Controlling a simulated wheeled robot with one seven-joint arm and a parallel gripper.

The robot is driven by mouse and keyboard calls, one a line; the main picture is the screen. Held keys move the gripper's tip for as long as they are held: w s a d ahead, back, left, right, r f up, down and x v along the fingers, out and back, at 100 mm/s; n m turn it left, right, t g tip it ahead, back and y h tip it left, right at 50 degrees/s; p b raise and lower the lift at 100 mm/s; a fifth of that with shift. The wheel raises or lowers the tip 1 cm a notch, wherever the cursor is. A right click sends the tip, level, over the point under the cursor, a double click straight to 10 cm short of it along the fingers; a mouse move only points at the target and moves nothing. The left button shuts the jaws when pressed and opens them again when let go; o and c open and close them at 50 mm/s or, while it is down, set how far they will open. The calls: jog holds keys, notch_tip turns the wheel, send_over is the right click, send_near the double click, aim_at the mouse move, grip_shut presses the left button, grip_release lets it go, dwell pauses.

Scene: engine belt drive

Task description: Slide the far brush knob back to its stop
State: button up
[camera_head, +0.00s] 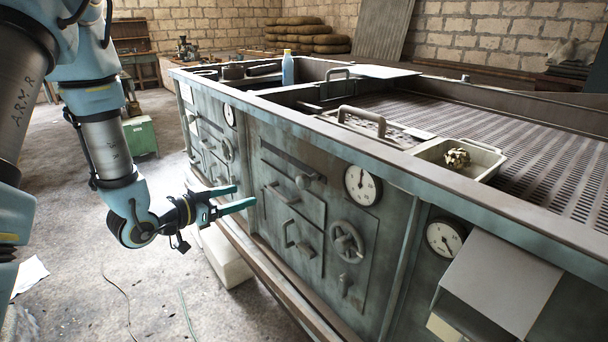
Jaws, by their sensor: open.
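My gripper (245,196) is at the left front of the grey-green machine (400,165), its two teal fingers apart and nothing seen between them. The fingertips point right, towards the machine's side panel; I cannot tell whether they touch it. A farther panel on the same side shows small fittings above and beyond my gripper. The far brush knob is too small there to make out clearly.
Near the knob are a dial gauge (362,186), a handwheel (347,242) and a bar handle (297,240). A ledge runs along the machine's foot, with a pale block (222,257) beside it. A grey box juts out at right. The floor at left is mostly clear.

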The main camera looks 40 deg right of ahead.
aim_at(299, 181)
jog(key=s+d+r+m+g+h, duration=0.2)
jog(key=s+d+r+g+h, duration=0.15)
jog(key=s, duration=0.35)
jog(key=shift+y, duration=0.25)
jog(key=d+p, duration=0.1)
jog(key=d, duration=0.2)
jog(key=d+p, duration=0.2)
jog(key=d, duration=0.1)
jog(key=d+p, duration=0.2)
jog(key=d, duration=0.1)
jog(key=shift+s+d+f, duration=0.15)
jog(key=shift+s+f, duration=0.2)
jog(key=shift+f, duration=0.05)
jog(key=shift+d+f, duration=0.1)
jog(key=shift+d, duration=0.3)
grip_shut()
